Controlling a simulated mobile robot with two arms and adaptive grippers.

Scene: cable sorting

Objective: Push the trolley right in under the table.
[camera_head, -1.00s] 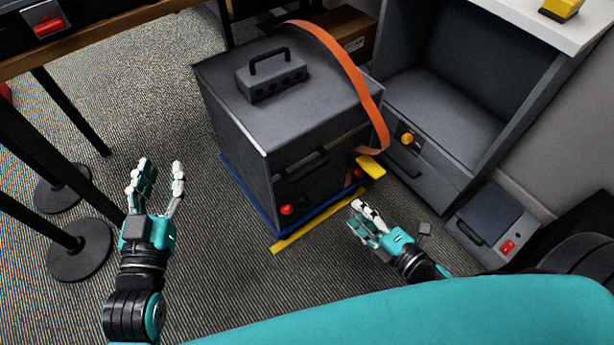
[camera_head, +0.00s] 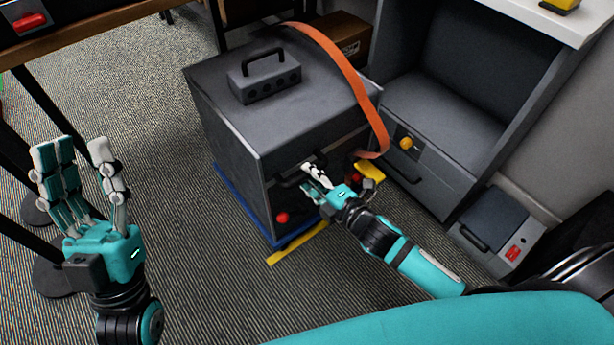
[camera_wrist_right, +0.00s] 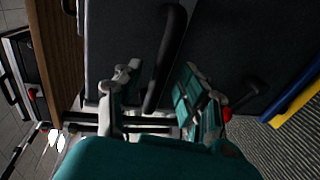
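The trolley (camera_head: 225,135) looks to be the dark grey box on a blue base with a yellow front edge. It has a black front handle (camera_head: 290,180) and a red knob (camera_head: 282,217). My right gripper (camera_head: 314,180) is at the trolley's front by this handle. In the right wrist view the handle (camera_wrist_right: 168,60) lies between its spread fingers (camera_wrist_right: 155,90); contact is unclear. My left gripper (camera_head: 72,152) is open and empty, left of the trolley. A wooden table (camera_head: 90,34) shows at the upper left.
A grey block with a handle (camera_head: 263,80) and an orange strap (camera_head: 345,70) lie on the trolley. An open grey cabinet (camera_head: 430,120) stands at right. A low grey case (camera_head: 495,225) is on the floor. Black posts with round bases (camera_head: 55,275) stand at left.

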